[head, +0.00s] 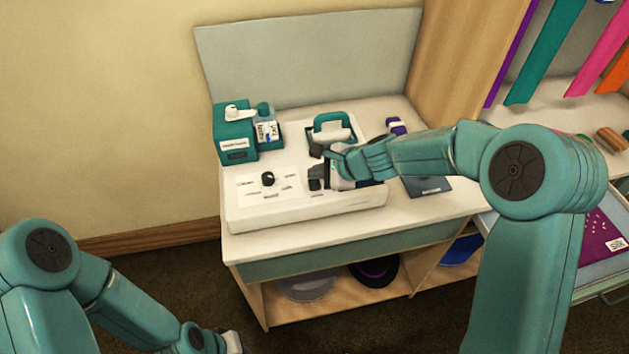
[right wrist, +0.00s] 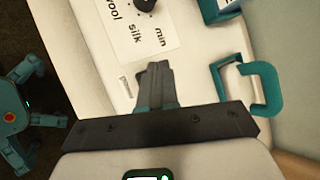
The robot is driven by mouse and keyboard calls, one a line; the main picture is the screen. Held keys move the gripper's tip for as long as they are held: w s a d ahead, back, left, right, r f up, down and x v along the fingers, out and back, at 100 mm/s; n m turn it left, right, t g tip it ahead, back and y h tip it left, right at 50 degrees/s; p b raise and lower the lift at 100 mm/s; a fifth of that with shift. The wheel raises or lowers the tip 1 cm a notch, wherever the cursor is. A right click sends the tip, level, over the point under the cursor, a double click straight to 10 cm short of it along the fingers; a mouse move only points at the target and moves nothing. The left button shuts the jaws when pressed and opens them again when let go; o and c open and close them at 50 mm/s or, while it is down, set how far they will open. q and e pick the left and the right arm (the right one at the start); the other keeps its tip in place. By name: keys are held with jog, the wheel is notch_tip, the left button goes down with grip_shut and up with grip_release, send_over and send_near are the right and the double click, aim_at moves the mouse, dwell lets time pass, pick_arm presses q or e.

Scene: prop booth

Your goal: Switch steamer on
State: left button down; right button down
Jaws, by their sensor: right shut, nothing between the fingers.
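The steamer (head: 300,215) is a white base on the counter with a teal water tank (head: 236,132) at its left. A black dial (head: 268,179) sits on its front panel, with wool, silk and min marks legible in the right wrist view. A teal-handled iron-like head (head: 332,124) stands behind my right gripper. My right gripper (right wrist: 157,72) is shut and empty, its tips over the panel beside a small label (right wrist: 125,87). No switch shows clearly; the fingers may cover it. Only the pale end of my left gripper (head: 233,342) shows at the bottom edge.
A dark flat pad (head: 428,187) lies on the counter right of the steamer. Hats stand on the shelf below. An open drawer (head: 600,255) and hanging coloured strips (head: 549,50) are at the right. A grey back panel (head: 300,60) rises behind.

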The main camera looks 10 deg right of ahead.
aim_at(317, 184)
jog(key=shift+f, duration=0.1)
dwell(0.7)
jog(key=shift+f+b, duration=0.35)
jog(key=shift+b, duration=0.15)
jog(key=shift+f+b, duration=0.4)
jog(key=shift+b, duration=0.05)
dwell(0.5)
jog(key=shift+r, duration=0.1)
jog(key=shift+r+p, duration=0.75)
jog(key=shift+p, duration=0.05)
notch_tip(317, 184, up, 5)
jog(key=p, duration=0.4)
jog(key=shift+r+p, duration=0.1)
jog(key=shift+p, duration=0.3)
